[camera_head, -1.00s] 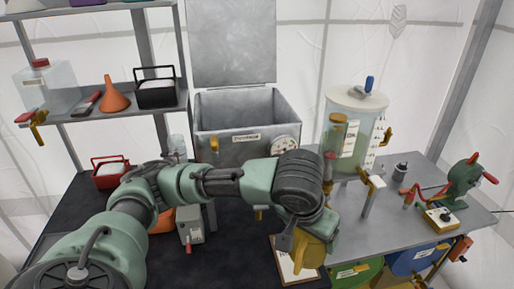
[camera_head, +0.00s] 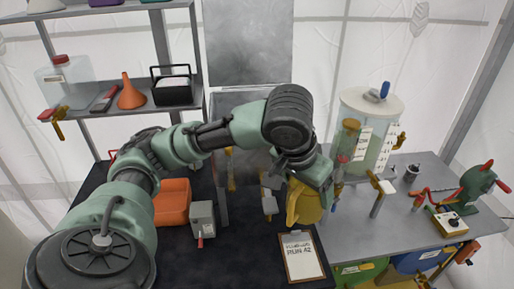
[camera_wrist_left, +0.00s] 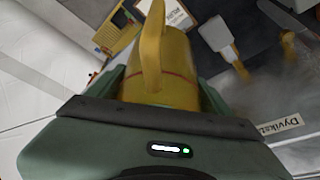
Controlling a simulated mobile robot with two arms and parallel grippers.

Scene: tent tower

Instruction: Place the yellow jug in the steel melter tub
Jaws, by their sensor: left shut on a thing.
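The yellow jug (camera_head: 303,204) is in my left gripper (camera_head: 314,178), held in front of the steel melter tub (camera_head: 226,98). In the left wrist view the jug (camera_wrist_left: 165,70) sits between the fingers of my left gripper (camera_wrist_left: 160,95), with its handle toward the camera. The tub's grey lid (camera_head: 248,42) stands open at the back. My left arm hides most of the tub in the head view. A grey steel face with a name label (camera_wrist_left: 275,126) is at the right of the left wrist view. My right gripper is not in view.
A clear tank (camera_head: 377,130) with a brass-capped jar (camera_head: 347,140) stands right of the jug. A clipboard (camera_head: 301,257) lies in front. A green hand-crank device (camera_head: 474,188) is at far right.

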